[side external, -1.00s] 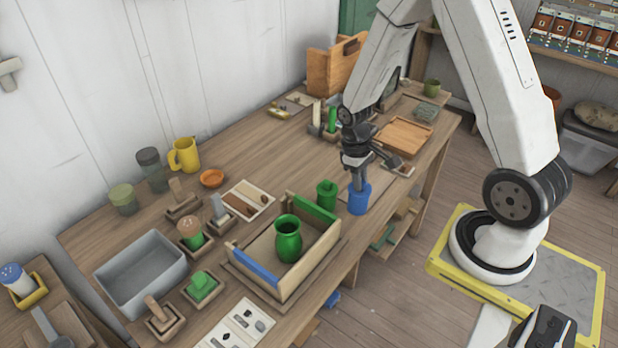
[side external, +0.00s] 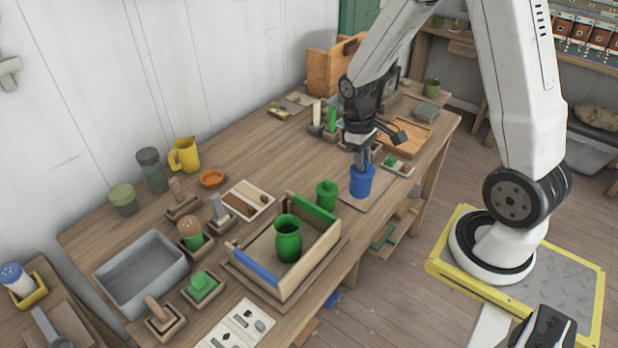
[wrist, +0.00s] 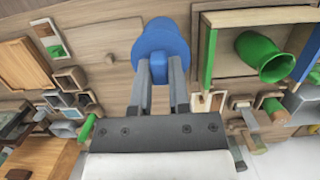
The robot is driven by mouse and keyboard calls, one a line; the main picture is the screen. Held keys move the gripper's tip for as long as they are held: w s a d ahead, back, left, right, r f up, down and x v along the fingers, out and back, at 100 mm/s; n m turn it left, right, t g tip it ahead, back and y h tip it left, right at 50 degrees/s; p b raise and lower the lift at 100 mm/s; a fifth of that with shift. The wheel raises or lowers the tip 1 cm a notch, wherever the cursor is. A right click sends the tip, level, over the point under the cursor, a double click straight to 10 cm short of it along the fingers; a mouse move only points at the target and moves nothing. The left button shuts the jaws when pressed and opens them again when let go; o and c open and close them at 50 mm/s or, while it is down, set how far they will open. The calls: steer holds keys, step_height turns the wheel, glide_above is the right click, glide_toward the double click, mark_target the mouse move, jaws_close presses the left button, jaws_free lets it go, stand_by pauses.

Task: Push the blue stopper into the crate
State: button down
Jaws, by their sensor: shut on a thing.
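The blue stopper (side external: 362,182) is round with a narrower top. My gripper (side external: 361,160) is shut on its top and holds it from above near the table's right edge. In the wrist view the blue stopper (wrist: 160,42) sits between the two fingertips (wrist: 160,75), its wide body beyond them. The crate (side external: 305,270) is an open wooden box with a green end and a blue end, to the left and nearer the camera. A green jar (side external: 288,240) stands inside it. The gap between the stopper's bottom and the table is hard to tell.
A green lidded piece (side external: 327,194) stands between the crate and the blue stopper. A grey bin (side external: 142,274) and several small wooden holders lie left of the crate. A wooden tray (side external: 405,137) is behind my gripper. The table's middle is mostly clear.

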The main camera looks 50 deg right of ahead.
step_height(320, 180, up, 6)
steer(key=shift+r, duration=0.1)
steer(key=w+a+n+h, duration=0.1)
steer(key=w+a+n, duration=0.2)
steer(key=a, duration=1)
steer(key=w+a+n, duration=0.3)
steer(key=w+a, duration=0.1)
steer(key=a, duration=0.9)
steer(key=shift+w+x, duration=0.15)
steer(key=shift+x, duration=1.1)
steer(key=shift+w+x, duration=0.15)
steer(key=shift+x, duration=1.1)
steer(key=shift+f, duration=0.2)
steer(key=shift+w+x, duration=0.2)
steer(key=shift+x, duration=0.75)
steer(key=shift+w+x, duration=0.15)
steer(key=shift+x, duration=0.8)
steer(key=shift+a+f, duration=0.2)
steer(key=shift+f, duration=1.35)
